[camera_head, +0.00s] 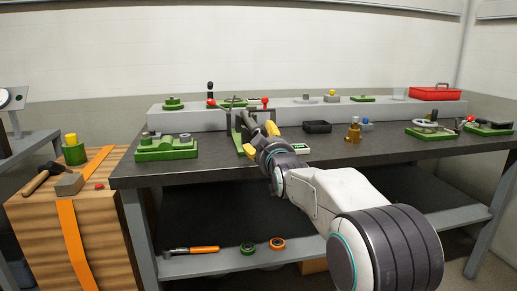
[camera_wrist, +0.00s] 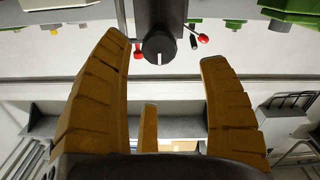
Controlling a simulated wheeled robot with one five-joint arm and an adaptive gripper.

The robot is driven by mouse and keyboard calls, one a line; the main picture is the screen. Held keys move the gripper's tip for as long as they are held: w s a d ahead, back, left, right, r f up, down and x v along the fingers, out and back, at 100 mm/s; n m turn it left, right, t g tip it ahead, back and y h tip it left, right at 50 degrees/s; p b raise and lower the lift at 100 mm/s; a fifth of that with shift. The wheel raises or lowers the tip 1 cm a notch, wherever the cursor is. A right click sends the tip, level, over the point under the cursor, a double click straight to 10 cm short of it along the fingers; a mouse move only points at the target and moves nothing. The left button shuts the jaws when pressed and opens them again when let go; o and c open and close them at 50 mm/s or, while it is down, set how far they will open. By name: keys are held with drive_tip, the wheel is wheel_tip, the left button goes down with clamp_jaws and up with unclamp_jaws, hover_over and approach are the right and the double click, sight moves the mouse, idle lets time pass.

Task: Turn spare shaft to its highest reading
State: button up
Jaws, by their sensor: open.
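My gripper (camera_head: 260,139) reaches over the middle of the bench, in front of a green upright fixture (camera_head: 237,137). Between the fingertips shows a dark round knob or shaft end (camera_wrist: 159,47) with a white mark, at the end of a dark column. Neither finger visibly touches it. I cannot tell for certain that this is the spare shaft; no label is readable. In the head view my gripper and arm hide much of that spot. A small device with a display (camera_head: 300,148) lies beside my gripper; its reading is illegible.
A black box (camera_head: 317,127), a brass part (camera_head: 354,132) and a green block (camera_head: 166,148) stand on the bench (camera_head: 205,169). A raised shelf (camera_head: 290,113) runs behind. Bare bench lies right of centre.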

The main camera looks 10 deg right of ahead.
drive_tip(key=shift+w+f, duration=0.1)
drive_tip(key=shift+w, duration=3.8)
drive_tip(key=c, duration=1.2)
